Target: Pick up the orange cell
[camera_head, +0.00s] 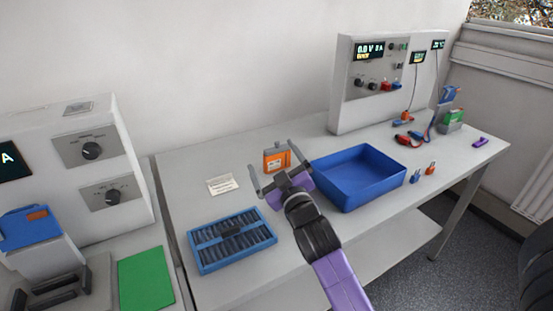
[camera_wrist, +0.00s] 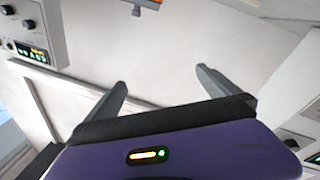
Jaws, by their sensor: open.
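The orange cell (camera_head: 277,160) stands upright on the table, left of the blue bin, with a pale label on its face. In the wrist view, part of the orange cell (camera_wrist: 151,3) shows cut off at the top edge. My gripper (camera_head: 271,156) is open with its fingers pointing toward the cell. In the head view the cell appears between and behind the fingertips. In the wrist view my gripper (camera_wrist: 161,77) has nothing between its fingers, and the cell lies beyond the tips, apart from them.
A blue bin (camera_head: 398,178) stands just right of my gripper. A blue slotted rack (camera_head: 192,240) lies at the front left, with a paper card (camera_head: 222,184) behind it. A grey power supply (camera_head: 342,95) stands at the back.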

